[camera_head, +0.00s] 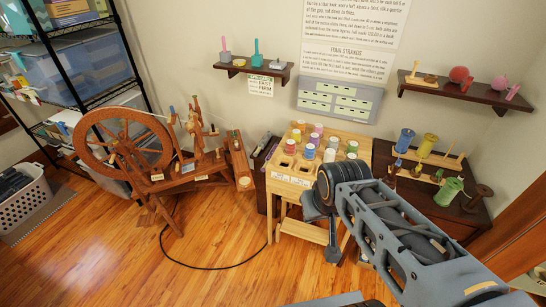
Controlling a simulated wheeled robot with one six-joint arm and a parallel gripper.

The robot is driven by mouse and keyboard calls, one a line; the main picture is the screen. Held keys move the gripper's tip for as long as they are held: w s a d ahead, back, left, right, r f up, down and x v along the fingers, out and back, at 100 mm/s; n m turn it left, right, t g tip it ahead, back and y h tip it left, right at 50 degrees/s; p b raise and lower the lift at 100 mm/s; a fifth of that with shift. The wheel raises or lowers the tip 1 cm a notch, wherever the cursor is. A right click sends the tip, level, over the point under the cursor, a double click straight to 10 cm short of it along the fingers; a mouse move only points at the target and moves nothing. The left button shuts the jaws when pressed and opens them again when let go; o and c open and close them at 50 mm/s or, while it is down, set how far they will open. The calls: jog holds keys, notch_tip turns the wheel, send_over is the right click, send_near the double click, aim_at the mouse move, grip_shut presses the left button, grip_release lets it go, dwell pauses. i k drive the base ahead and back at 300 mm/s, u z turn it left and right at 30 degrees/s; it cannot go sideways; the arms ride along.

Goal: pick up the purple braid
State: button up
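A light wooden stand (289,183) near the middle holds several small coloured rolls in holes in its top. A purple-pink roll (318,128) sits in the back row; it may be the purple braid, but it is too small to be sure. Pink, red, blue, green and white rolls sit around it. My arm reaches in from the lower right, and my gripper (332,250) hangs at its end, in front of the stand's right side. It appears apart from the rolls. Its fingers are too dark and small to tell open from shut. My arm hides part of the stand's right side.
A spinning wheel (125,140) stands at left, beside a black shelf rack (75,55) and a white basket (24,205). A dark chest (385,160) with large spools stands right of the stand. Wall shelves hang above. A black cord (215,267) crosses the otherwise clear floor.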

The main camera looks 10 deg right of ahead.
aim_at(274, 148)
jog(key=u, duration=0.6)
jog(key=i, duration=1.6)
jog(key=z, duration=0.6)
